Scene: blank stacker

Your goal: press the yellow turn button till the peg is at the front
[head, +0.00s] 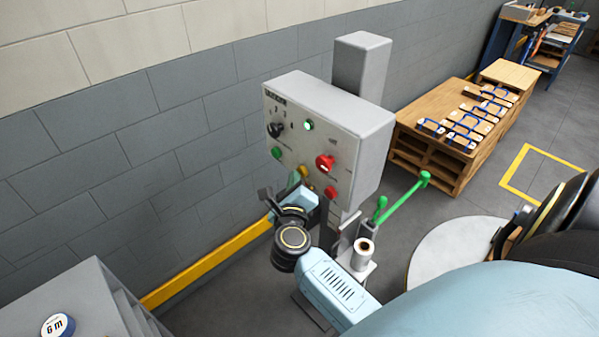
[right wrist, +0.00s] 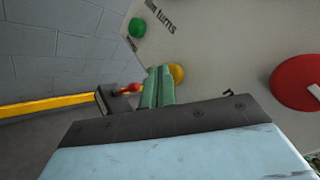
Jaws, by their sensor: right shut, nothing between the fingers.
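The yellow turn button (head: 303,172) is low on the face of a grey control box (head: 345,125). It also shows in the right wrist view (right wrist: 177,73), partly hidden behind my fingers. My right gripper (head: 296,181) is below and in front of the box face; in the right wrist view its greenish fingers (right wrist: 158,87) are shut and empty, close beside the yellow button. I cannot tell whether they touch it. A green bar (head: 405,196) with rounded ends stands right of the box; I cannot tell which part is the peg. My left gripper is out of view.
A green button (head: 276,153), a black knob (head: 276,130), a lit green lamp (head: 308,126) and a red mushroom button (head: 324,163) surround the yellow button. A wooden pallet stack (head: 440,160) stands behind right.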

